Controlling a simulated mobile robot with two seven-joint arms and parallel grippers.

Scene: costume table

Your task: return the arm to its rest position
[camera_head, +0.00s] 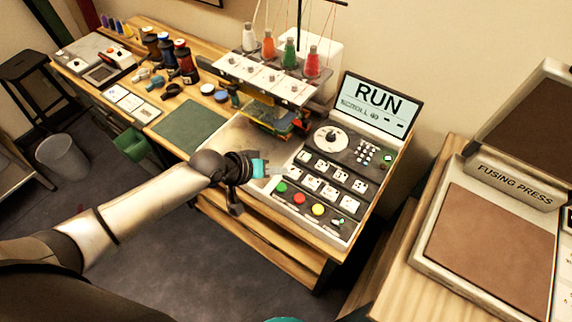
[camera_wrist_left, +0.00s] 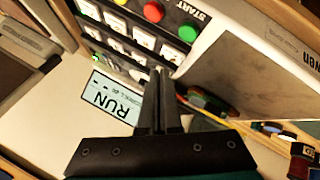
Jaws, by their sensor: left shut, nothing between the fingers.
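My left arm reaches in from the left in the head view. My left gripper (camera_head: 278,171) is at the left edge of the machine's control panel (camera_head: 328,180), near the green button (camera_head: 281,188). In the left wrist view the two dark fingers of my left gripper (camera_wrist_left: 160,75) are together with nothing between them. The panel's buttons, including the green button (camera_wrist_left: 190,34) by the word START, show beyond the fingers. I cannot tell whether the fingertips touch the panel. My right gripper is not in view.
The embroidery machine (camera_head: 262,80) with thread cones and the RUN screen (camera_head: 376,104) stand behind the gripper. The fusing press (camera_head: 490,235) is at the right. A green mat (camera_head: 188,128) lies on the table at the left. Open floor (camera_head: 220,265) lies in front.

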